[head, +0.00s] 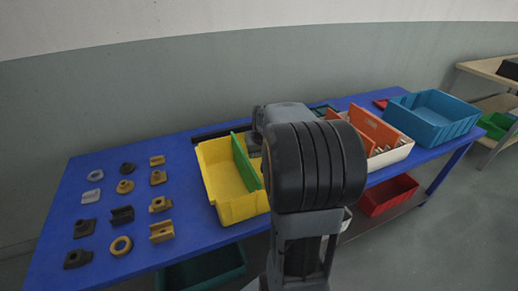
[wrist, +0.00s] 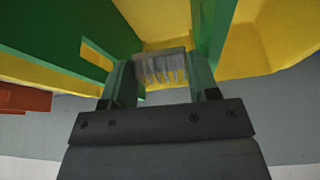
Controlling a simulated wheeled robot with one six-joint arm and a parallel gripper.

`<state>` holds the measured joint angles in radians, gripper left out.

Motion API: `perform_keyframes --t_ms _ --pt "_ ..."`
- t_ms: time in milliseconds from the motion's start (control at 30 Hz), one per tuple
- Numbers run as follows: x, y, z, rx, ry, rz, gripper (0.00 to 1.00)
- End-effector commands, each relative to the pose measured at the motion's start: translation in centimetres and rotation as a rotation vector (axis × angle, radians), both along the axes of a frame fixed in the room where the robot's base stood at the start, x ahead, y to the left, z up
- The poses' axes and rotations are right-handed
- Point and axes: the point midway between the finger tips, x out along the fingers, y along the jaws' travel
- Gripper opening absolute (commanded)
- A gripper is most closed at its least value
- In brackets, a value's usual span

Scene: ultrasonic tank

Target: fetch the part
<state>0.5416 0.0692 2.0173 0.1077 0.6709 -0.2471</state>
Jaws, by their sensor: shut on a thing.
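In the wrist view my gripper (wrist: 160,72) is shut on a small grey ribbed part (wrist: 162,67), held between its two greenish fingers. Yellow bin walls (wrist: 275,35) and a green divider (wrist: 60,30) surround it in that view. In the head view the yellow bin (head: 233,211) stands on the blue table with the green divider (head: 245,163) across its inside. My arm covers the bin's right side and hides the gripper and the part there. Whether the part touches the bin cannot be told.
Several loose grey, black and brass parts (head: 123,187) lie in rows on the left of the blue table (head: 75,183). Right of my arm are a white tray (head: 391,157) with orange dividers and a blue bin (head: 432,118). A red bin (head: 390,195) sits below the table.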

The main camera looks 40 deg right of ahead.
Motion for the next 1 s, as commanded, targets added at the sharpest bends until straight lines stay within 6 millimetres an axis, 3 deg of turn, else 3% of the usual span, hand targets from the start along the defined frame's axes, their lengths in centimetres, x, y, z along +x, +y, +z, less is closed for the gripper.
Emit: perform_keyframes --t_ms 367,400,667,1000 --pt "0.04 0.09 -0.74 -0.001 -0.001 0.002 0.31" --pt "0.04 0.09 -0.74 -0.001 -0.001 0.002 0.59" --pt "0.05 0.11 -0.74 0.000 0.000 0.002 0.84" --pt "0.07 0.25 -0.77 0.002 0.001 0.004 0.85"
